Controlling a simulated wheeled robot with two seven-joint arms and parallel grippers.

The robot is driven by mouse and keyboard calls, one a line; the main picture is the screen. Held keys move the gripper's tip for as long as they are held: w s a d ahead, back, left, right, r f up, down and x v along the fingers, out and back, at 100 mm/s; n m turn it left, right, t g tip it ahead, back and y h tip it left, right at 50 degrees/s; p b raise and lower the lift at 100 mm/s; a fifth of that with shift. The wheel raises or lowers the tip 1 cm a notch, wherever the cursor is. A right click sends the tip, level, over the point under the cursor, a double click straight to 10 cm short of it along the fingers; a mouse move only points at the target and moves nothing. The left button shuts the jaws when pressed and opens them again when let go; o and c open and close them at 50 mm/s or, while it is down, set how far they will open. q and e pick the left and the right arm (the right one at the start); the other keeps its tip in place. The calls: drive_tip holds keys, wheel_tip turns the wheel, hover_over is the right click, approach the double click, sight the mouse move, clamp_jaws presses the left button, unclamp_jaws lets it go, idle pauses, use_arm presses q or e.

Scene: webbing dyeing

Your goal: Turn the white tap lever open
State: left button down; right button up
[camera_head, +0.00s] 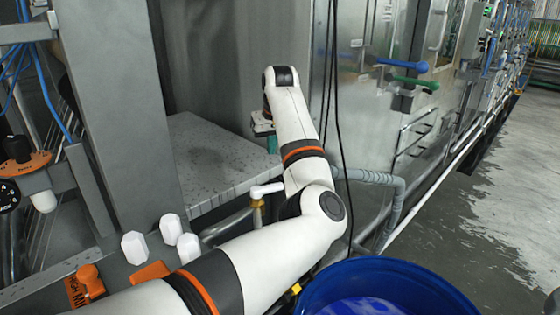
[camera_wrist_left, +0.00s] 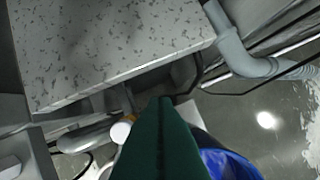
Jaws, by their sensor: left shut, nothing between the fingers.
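The white tap lever (camera_head: 267,189) sits on a brass valve (camera_head: 257,204) beside my left forearm in the head view; my arm may cover part of it. In the left wrist view, a rounded white part that looks like the lever (camera_wrist_left: 121,131) shows just left of my green fingers. My left gripper (camera_head: 271,144) is beyond the lever, beside the speckled grey slab, and mostly hidden by the wrist. Its green fingers (camera_wrist_left: 163,125) are together and empty, apart from the lever as far as I can tell. My right gripper is out of view.
A speckled grey slab (camera_head: 205,160) lies left of my left wrist. A blue barrel (camera_head: 415,275) stands at the bottom right. A grey bent pipe (camera_head: 398,195) runs right of my arm. White knobs (camera_head: 133,247) stand at the lower left. Wet floor (camera_head: 485,225) is clear at the right.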

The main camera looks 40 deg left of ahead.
sight(267, 189)
use_arm(q)
wheel_tip(267, 189, down, 9)
drive_tip(key=p, duration=0.3)
drive_tip(key=shift+s+d, duration=0.4)
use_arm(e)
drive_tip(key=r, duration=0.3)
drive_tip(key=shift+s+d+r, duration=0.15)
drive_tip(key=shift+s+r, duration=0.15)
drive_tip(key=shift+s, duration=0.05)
use_arm(q)
drive_tip(key=shift+f, duration=0.1)
drive_tip(key=shift+p, duration=0.35)
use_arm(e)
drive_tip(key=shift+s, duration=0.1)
